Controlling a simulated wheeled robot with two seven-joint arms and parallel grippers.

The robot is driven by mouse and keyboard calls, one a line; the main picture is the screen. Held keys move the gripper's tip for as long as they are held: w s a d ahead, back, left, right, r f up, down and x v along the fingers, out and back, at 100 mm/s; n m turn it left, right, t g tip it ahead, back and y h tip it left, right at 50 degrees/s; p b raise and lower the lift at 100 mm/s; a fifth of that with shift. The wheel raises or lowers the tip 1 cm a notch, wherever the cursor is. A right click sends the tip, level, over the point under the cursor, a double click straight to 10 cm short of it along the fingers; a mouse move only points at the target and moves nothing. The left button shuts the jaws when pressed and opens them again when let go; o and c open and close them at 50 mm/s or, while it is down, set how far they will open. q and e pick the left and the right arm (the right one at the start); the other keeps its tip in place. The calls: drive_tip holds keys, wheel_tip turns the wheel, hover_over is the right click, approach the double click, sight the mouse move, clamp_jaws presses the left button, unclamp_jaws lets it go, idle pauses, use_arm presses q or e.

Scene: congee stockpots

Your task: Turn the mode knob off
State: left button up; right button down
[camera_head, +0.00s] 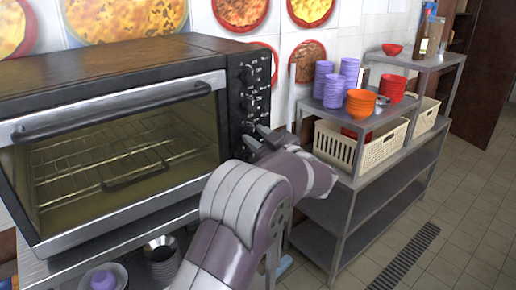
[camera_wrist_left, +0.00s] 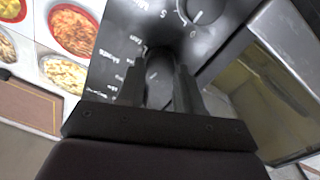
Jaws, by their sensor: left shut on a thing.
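The oven (camera_head: 120,130) has a black control panel (camera_head: 236,100) with several knobs down its right side. My left gripper (camera_head: 258,138) reaches the lower part of this panel. In the left wrist view its two fingers are on either side of a dark round knob (camera_wrist_left: 158,76) and shut on it. White words are printed beside this knob, too blurred to read fully; it appears to be the mode knob. The fingers hide part of its rim. Another knob (camera_wrist_left: 203,10) with printed marks is near the top of that view. My right gripper is not in view.
The oven's glass door (camera_head: 125,150) is closed, with a wire rack inside. A metal shelf (camera_head: 345,200) to the right holds purple cups (camera_head: 334,92), orange bowls (camera_head: 360,103) and cream baskets (camera_head: 380,160). Bowls stand under the oven. The tiled floor at right is clear.

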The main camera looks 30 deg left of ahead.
use_arm(q)
drive_tip(key=shift+n+b, duration=1.2)
drive_tip(key=shift+n, duration=0.2)
drive_tip(key=o, duration=1)
drive_tip(key=shift+o, duration=0.2)
drive_tip(key=shift+d, duration=0.1)
drive_tip(key=b+v, duration=0.3)
drive_tip(key=v, duration=0.9)
drive_tip(key=shift+d, duration=0.25)
drive_tip(key=shift+s+f, duration=0.1)
